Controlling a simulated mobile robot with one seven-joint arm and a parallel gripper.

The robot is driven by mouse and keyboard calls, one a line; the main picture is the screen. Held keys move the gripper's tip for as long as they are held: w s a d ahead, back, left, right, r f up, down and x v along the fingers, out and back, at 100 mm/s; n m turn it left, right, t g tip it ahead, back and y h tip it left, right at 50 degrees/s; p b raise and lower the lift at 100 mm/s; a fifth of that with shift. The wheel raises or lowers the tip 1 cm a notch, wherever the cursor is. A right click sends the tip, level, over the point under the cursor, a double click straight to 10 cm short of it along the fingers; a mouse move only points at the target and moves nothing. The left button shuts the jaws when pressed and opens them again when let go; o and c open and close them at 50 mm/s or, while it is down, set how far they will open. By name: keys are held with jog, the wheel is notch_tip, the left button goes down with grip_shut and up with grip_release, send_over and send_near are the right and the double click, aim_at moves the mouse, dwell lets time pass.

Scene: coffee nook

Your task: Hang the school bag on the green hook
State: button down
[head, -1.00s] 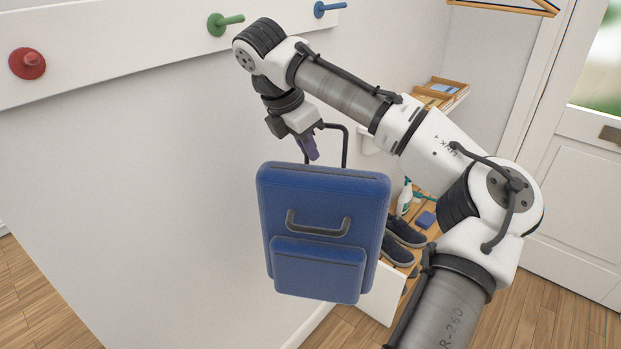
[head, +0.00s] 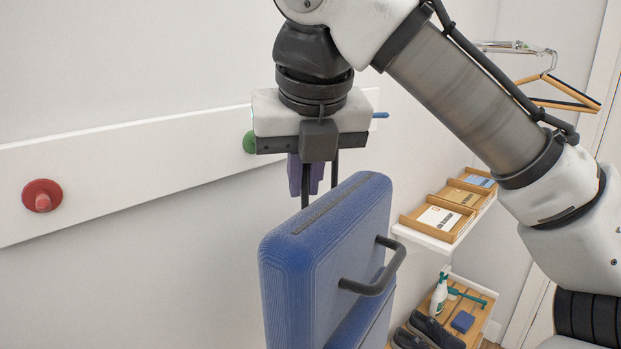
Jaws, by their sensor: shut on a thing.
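The blue school bag (head: 318,240) hangs upright below my gripper (head: 306,188) in the head view. My gripper is shut on the bag's dark top loop, whose two sides show below the fingers. A dark front handle (head: 376,272) sticks out from the bag's face. The green hook (head: 249,142) is on the white wall rail, just left of and behind my gripper. Only its round base shows; the peg is hidden behind my gripper. The bag's lower end is out of view.
A red hook (head: 42,196) is at the rail's left, and a blue hook (head: 380,115) shows right of my gripper. A shelf with wooden trays (head: 439,217) is on the right wall. Below it is a rack (head: 485,305) with shoes and a spray bottle (head: 438,296). Hangers (head: 558,90) hang at upper right.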

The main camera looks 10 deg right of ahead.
jog(key=shift+w+a+f, duration=0.3)
jog(key=shift+w+a, duration=0.8)
jog(key=shift+w, duration=0.45)
jog(key=shift+w+a+f, duration=0.3)
jog(key=shift+w+a, duration=0.85)
jog(key=shift+w, duration=0.4)
jog(key=shift+w+a+f, duration=0.3)
jog(key=shift+w+a, duration=0.8)
jog(key=shift+w, duration=0.45)
